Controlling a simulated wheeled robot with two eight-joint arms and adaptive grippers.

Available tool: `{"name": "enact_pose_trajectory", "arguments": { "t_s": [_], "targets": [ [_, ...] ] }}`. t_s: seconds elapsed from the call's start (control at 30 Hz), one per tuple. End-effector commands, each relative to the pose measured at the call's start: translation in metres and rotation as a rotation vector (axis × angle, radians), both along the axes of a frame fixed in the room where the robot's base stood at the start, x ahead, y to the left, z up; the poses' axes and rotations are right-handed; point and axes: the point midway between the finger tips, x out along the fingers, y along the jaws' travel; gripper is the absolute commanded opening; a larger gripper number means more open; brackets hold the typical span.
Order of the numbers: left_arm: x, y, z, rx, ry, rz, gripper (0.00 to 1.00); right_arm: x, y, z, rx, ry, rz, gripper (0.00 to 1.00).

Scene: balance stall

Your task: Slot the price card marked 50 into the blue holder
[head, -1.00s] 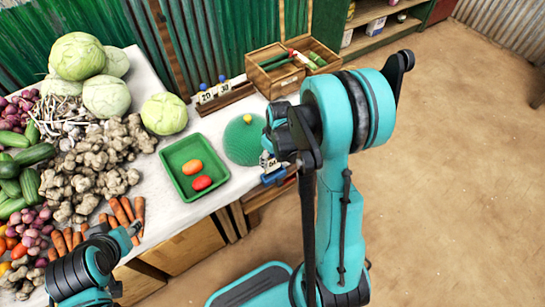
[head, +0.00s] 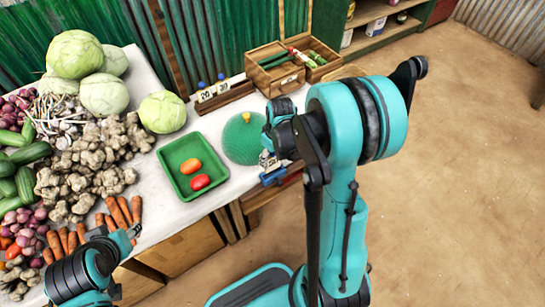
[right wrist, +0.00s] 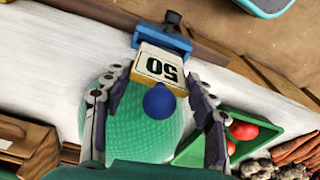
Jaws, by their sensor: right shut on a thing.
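The price card marked 50 (right wrist: 158,68) is white with a yellow edge and a round blue knob (right wrist: 159,101). My right gripper (right wrist: 160,76) is shut on it, with one finger at each side. In the right wrist view, the card's far edge meets the blue holder (right wrist: 164,38); I cannot tell whether it is inside the slot. In the head view, the blue holder (head: 273,178) is at the table's right front edge, just below the card (head: 268,160). My left gripper (head: 133,231) is near the carrots, its fingers too small to judge.
A green dome (head: 242,140) with a yellow knob stands close beside my right gripper. A green tray (head: 171,170) holds two tomatoes. A wooden rack (head: 228,99) holds cards 20 and 30. Wooden crates (head: 273,78) stand behind. Vegetables crowd the left.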

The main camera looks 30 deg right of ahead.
Motion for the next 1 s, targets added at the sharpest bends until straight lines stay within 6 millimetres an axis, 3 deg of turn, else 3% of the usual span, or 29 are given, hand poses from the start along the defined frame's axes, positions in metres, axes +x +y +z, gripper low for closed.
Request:
{"name": "enact_pose_trajectory", "arguments": {
  "t_s": [0.47, 1.0],
  "targets": [
    [0.0, 0.0, -0.003, 0.0, 0.0, 0.0, 0.42, 0.0, 0.0, -0.004, 0.0, 0.0, 0.003, 0.34],
    [0.0, 0.0, -0.026, 0.0, 0.0, 0.0, 0.42, 0.0, 0.0, -0.03, 0.0, 0.0, 0.032, 0.34]
  ]
}}
